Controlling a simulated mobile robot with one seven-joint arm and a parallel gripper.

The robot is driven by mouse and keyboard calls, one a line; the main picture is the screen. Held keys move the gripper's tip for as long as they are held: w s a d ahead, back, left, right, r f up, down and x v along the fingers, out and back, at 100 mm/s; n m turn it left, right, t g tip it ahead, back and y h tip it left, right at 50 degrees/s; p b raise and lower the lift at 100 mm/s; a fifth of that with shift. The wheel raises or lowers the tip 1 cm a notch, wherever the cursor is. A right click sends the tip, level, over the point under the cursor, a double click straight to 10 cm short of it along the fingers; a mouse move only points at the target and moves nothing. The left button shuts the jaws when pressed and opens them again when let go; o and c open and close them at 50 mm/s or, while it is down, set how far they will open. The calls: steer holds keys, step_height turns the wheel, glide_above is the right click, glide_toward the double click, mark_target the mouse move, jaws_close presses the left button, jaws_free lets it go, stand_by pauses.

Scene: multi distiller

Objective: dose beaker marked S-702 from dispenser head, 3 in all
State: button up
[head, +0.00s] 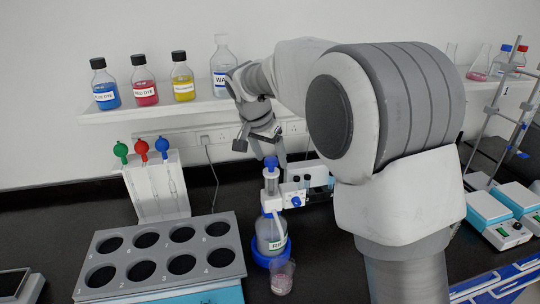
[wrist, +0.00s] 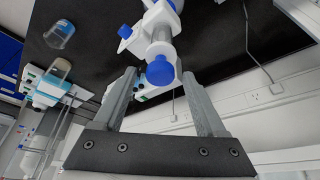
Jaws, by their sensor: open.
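The dispenser bottle (head: 271,232) stands upright on the dark bench, with a white and blue dispenser head on top. The head's blue cap (head: 270,162) also shows in the wrist view (wrist: 160,70). My gripper (head: 259,148) is open and empty just above the cap, pointing down. In the wrist view its fingers (wrist: 160,80) stand on either side of the cap, without visible contact.
A grey rack with numbered round holes (head: 168,254) stands at the left front. Behind it, a white pipette stand (head: 158,185) holds pipettes with coloured bulbs. Dye bottles (head: 144,80) stand on the wall shelf (head: 150,108). Blue and white devices (head: 500,217) stand at the right.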

steer(key=shift+c, duration=0.3)
jaws_close()
stand_by(1.1)
